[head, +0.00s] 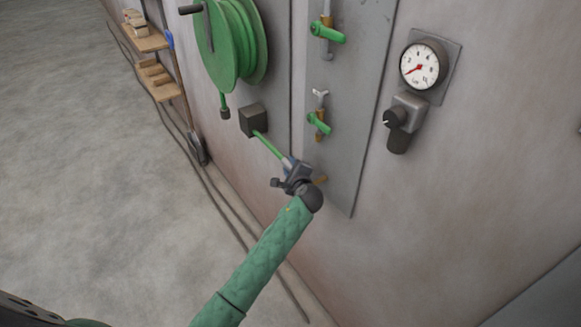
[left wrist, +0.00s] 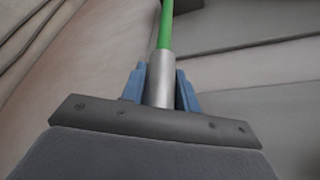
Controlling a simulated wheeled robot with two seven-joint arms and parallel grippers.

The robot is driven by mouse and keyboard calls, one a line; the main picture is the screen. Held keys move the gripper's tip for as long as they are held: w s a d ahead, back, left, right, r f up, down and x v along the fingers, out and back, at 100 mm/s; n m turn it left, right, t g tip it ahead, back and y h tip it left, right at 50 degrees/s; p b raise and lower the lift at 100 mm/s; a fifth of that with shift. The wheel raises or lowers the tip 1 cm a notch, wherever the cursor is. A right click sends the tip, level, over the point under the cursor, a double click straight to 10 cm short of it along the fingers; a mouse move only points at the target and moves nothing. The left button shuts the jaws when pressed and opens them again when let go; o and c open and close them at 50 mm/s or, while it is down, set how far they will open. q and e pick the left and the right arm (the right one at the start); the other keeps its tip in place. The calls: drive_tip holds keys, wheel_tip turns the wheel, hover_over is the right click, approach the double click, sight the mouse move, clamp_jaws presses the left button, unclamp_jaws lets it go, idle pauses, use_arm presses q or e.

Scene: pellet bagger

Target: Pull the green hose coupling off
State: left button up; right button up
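The green hose (head: 268,145) runs straight from a dark box (head: 253,120) on the wall down to my left gripper (head: 290,167). In the left wrist view, the silver metal coupling (left wrist: 160,80) on the end of the green hose (left wrist: 166,25) sits between the two blue fingers of my left gripper (left wrist: 160,90). The fingers lie against both sides of it, so the gripper looks shut on it. A brass stub (head: 321,180) shows just right of the gripper, low on the grey panel. The coupling's far end is hidden. My right gripper is not in view.
Two green-handled valves (head: 327,32) (head: 319,124) are on the grey panel (head: 345,130) above the gripper. A gauge (head: 420,66) is to the right. A green hose reel (head: 232,40) and wooden shelves (head: 155,75) are to the left. The floor is open at left.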

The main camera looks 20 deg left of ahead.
sight(282, 159)
use_arm(q)
clamp_jaws()
drive_tip(key=shift+w+a, duration=0.25)
drive_tip(key=shift+a, duration=0.1)
drive_tip(key=w+a, duration=0.2)
drive_tip(key=a, duration=0.1)
drive_tip(key=shift+w+a, duration=0.15)
drive_tip(key=shift+w, duration=0.1)
drive_tip(key=o, duration=0.8)
unclamp_jaws()
drive_tip(key=shift+c, duration=0.2)
drive_tip(key=shift+o, duration=1.3)
